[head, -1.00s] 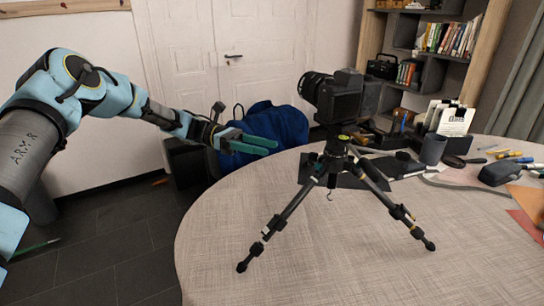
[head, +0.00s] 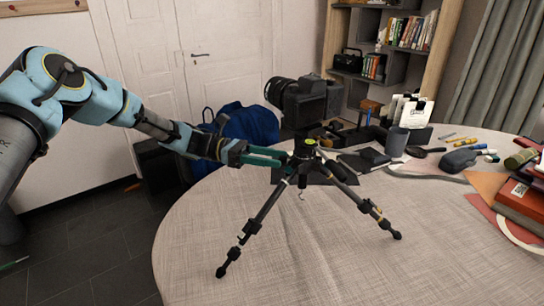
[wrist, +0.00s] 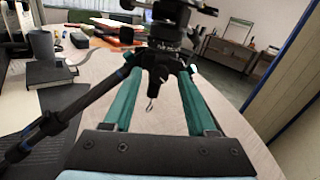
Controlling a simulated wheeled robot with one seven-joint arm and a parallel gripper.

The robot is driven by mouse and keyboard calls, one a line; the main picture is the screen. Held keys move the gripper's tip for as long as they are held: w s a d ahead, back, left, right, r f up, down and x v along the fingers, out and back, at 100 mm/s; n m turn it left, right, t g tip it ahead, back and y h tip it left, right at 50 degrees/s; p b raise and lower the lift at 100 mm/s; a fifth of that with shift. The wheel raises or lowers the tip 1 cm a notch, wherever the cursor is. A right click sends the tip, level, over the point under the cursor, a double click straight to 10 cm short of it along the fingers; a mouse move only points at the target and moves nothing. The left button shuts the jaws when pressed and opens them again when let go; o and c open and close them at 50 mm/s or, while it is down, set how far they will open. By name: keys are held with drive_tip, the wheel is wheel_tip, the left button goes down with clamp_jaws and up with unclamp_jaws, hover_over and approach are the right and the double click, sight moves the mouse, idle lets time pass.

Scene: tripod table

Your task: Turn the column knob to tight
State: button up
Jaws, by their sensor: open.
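The black tripod (head: 305,150) stands with splayed legs on the cloth-covered table, and a black camera (head: 304,101) shows above its top. My gripper (head: 287,158), with green fingers, reaches in from the left at the height of the tripod's collar. In the wrist view the two fingers of my gripper (wrist: 158,75) are apart, and the dark collar and column of the tripod (wrist: 157,62) show between and just beyond their tips. I cannot make out the column knob clearly or tell whether a finger touches it. A small hook hangs under the column.
The table (head: 330,260) is clear in front of the tripod. A dark cup (head: 397,141), a grey pouch (head: 459,160) and several tools lie to the right. A blue bag (head: 243,127) is behind my gripper. A tripod leg (wrist: 75,110) slants beside the left finger.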

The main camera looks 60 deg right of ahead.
drive_tip(key=shift+c, duration=0.3)
clamp_jaws()
drive_tip(key=shift+f+m+b, duration=0.1)
drive_tip(key=shift+m+b, duration=6.95)
drive_tip(key=shift+m, duration=1.95)
drive_tip(key=shift+o, duration=0.3)
unclamp_jaws()
